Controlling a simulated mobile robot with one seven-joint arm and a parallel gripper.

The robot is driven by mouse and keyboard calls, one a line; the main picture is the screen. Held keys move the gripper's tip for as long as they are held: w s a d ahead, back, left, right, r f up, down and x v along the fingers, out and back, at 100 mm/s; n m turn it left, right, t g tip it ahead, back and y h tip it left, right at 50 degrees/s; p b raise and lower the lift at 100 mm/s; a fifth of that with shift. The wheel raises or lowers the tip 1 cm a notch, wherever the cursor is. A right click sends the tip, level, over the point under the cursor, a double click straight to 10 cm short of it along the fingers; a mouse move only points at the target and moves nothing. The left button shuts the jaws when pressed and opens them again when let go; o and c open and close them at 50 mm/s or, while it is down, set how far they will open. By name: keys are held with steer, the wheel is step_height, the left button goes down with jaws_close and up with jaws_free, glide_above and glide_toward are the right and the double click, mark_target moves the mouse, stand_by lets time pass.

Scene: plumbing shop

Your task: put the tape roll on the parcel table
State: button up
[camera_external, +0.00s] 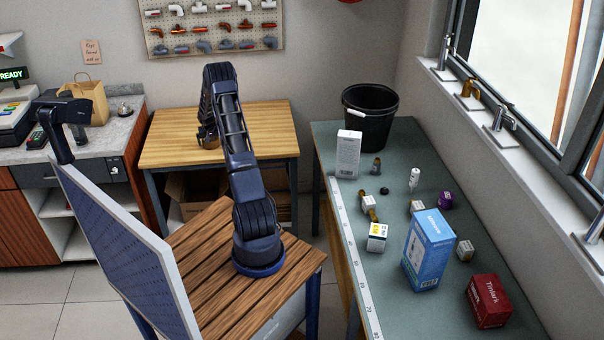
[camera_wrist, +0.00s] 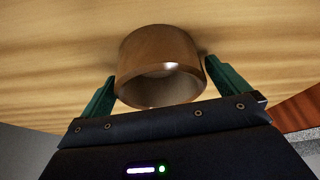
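The tape roll (camera_wrist: 160,66) is a brown ring, seen large in the wrist view with its opening toward the camera. The light wooden table (camera_external: 255,125), which I take as the parcel table, is under the roll. The roll is on or just above its top; I cannot tell which.
A green workbench (camera_external: 335,146) at right holds several boxes, small fittings and a black bucket (camera_external: 370,115). A counter (camera_external: 110,140) with a paper bag (camera_external: 85,97) stands left of the wooden table. The right part of the wooden tabletop is clear.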

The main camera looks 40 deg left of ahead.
steer(key=v, duration=1.2)
steer(key=shift+r, duration=0.2)
steer(key=shift+a, duration=0.1)
